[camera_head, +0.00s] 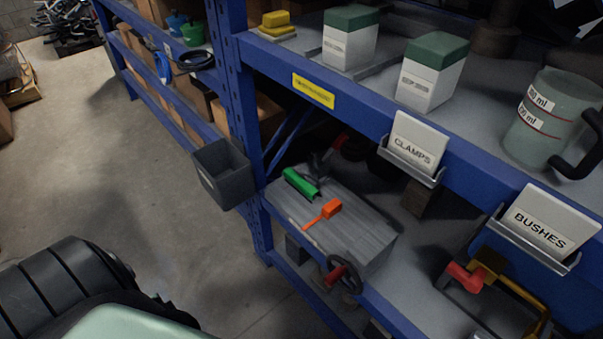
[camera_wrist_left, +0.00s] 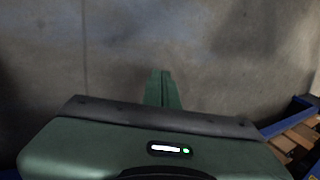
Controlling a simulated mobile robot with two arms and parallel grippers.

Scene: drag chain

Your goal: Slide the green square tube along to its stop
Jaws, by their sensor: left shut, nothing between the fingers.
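The green square tube (camera_head: 301,184) lies on top of a grey block (camera_head: 372,232) on the lower shelf, near the block's far left end. An orange piece (camera_head: 330,209) with a thin orange strip sits on the same block, a little nearer than the tube and apart from it. No clear stop can be told from this view. In the left wrist view my left gripper (camera_wrist_left: 163,89) has its green fingers shut together with nothing between them. It points at a bare grey surface, with no tube near it. My right gripper is not in view.
A blue shelf upright (camera_head: 228,90) and a dark grey bin (camera_head: 221,174) stand left of the block. The upper blue beam with the CLAMPS label (camera_head: 413,145) overhangs the lower shelf. The floor (camera_head: 130,170) at left is clear.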

